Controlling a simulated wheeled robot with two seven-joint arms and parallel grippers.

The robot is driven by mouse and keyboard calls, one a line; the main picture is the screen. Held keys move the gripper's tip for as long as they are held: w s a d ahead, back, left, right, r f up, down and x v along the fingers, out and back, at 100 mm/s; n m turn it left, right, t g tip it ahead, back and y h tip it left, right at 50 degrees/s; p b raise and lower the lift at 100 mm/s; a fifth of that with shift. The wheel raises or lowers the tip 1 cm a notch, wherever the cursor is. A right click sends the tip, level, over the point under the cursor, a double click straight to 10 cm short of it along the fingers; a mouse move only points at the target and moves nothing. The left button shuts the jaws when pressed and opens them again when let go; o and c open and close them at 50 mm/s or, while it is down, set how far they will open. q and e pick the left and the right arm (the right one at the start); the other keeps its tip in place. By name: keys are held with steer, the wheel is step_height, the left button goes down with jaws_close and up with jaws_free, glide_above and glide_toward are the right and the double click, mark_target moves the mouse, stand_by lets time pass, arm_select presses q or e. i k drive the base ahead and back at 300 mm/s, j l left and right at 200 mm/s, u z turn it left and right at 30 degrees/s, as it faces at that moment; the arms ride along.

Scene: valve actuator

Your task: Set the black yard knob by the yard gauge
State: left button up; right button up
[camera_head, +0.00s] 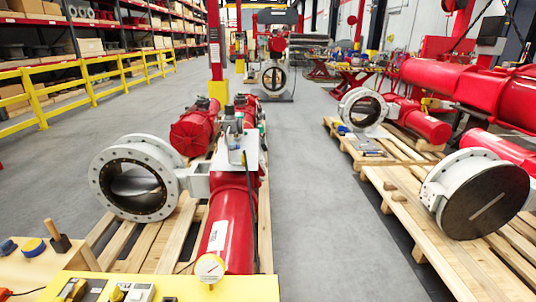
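A round white gauge (210,268) with a dial face stands at the right part of a yellow panel or table top (245,288) at the bottom of the picture. Small dark and pale fittings (140,293) sit on the yellow top to its left, cut by the lower edge. I cannot tell for sure which dark piece is the black yard knob. A dark block with a wooden handle (59,240) stands on the wooden surface at lower left. Neither of my grippers is in view.
A blue-and-yellow round item (33,247) and a blue item (7,247) lie at lower left. A large white valve (135,178) with a red actuator (232,220) rests on a pallet behind the gauge. More valves stand on a right pallet (440,255). The grey floor between is clear.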

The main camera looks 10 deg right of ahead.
mark_target(229, 108)
steer(key=i+l+u, duration=0.2)
steer(key=l, duration=0.95)
steer(key=k+l+u, duration=0.2)
steer(key=l, duration=0.95)
steer(key=l+u, duration=0.2)
steer(key=l, duration=1)
steer(key=i+l+u, duration=0.25)
steer(key=i+l, duration=0.25)
steer(key=i+l+u, duration=0.25)
steer(key=i+l, duration=0.35)
steer(key=i, duration=0.1)
